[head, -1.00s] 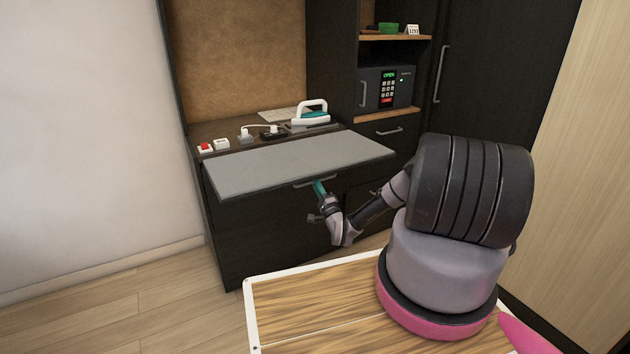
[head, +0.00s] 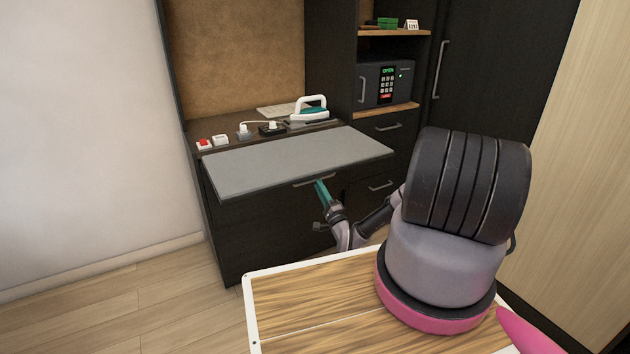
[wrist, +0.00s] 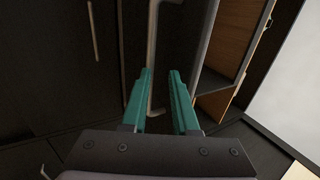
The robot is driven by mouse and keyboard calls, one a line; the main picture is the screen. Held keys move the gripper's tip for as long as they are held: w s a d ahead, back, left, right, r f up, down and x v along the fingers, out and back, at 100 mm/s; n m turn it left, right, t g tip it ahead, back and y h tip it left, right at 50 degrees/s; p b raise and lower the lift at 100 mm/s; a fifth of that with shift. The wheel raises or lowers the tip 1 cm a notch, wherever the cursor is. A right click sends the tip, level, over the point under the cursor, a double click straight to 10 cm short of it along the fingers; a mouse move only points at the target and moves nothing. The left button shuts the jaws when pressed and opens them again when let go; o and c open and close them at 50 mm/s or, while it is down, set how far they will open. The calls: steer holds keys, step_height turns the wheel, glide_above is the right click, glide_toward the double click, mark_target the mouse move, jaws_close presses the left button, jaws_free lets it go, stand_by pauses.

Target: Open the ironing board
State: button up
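The ironing board (head: 290,163) is a flat grey panel extending out from the front of the dark vanity. A grey bar handle (head: 315,181) sits just under its front edge; a bar handle also shows in the wrist view (wrist: 152,55). My gripper (head: 319,184) has teal fingers and is just below the front edge, close to the handle. In the wrist view my gripper (wrist: 160,75) has its fingers apart, with the bar running through the view between them. The fingers do not look closed on it. Contact cannot be told.
A white and teal iron (head: 311,111), plugs and switches stand on the vanity top (head: 215,158) behind the board. A safe (head: 386,84) sits on a shelf at right, above drawers (head: 387,127). Wooden floor (head: 110,285) is clear at left.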

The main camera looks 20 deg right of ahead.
steer(key=shift+v, duration=2.8)
steer(key=shift+f, duration=0.1)
